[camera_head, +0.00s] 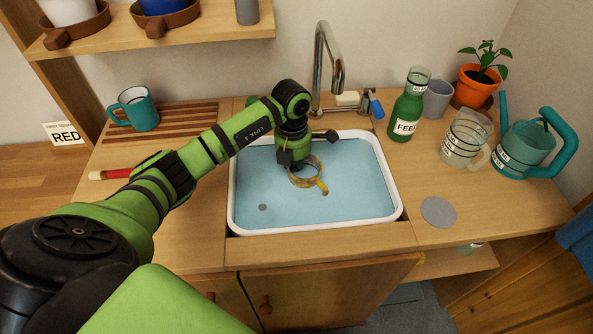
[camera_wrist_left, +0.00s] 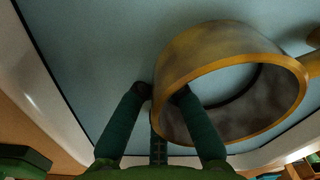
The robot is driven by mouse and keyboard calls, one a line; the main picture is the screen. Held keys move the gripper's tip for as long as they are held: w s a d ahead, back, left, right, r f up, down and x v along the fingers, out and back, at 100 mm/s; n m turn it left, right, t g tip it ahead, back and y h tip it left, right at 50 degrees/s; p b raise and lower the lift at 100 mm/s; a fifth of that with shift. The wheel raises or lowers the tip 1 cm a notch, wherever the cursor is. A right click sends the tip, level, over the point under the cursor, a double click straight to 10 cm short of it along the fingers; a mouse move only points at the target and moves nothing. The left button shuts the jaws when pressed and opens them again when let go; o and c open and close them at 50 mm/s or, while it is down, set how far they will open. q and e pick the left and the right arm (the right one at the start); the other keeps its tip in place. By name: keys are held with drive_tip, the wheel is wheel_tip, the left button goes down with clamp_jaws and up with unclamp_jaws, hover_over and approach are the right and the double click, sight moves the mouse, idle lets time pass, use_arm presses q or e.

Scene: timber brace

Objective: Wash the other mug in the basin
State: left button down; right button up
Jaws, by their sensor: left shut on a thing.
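A yellow mug (camera_head: 307,182) with grey-brown smudges is in the white-rimmed basin (camera_head: 398,212), among the pale blue of its inside. Its handle points toward the lower right in the head view. My left gripper (camera_head: 291,165) reaches down into the basin and is shut on the mug's wall. In the left wrist view the fingertips (camera_wrist_left: 162,92) meet at the near wall of the mug (camera_wrist_left: 215,48), whose opening faces the camera side. A teal mug (camera_head: 138,110) stands on the slatted wooden rack at the left. My right gripper is not in view.
A green bottle (camera_head: 407,110), clear jugs (camera_head: 464,138), a teal watering can (camera_head: 527,150) and a potted plant (camera_head: 476,86) crowd the right. A grey disc (camera_head: 438,211) lies at front right.

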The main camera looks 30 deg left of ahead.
use_arm(q)
drive_tip(key=shift+f, duration=0.15)
idle(0.9)
drive_tip(key=shift+r, duration=0.25)
idle(0.4)
wheel_tip(320, 180, up, 11)
drive_tip(key=p, duration=0.8)
drive_tip(key=shift+r, duration=0.15)
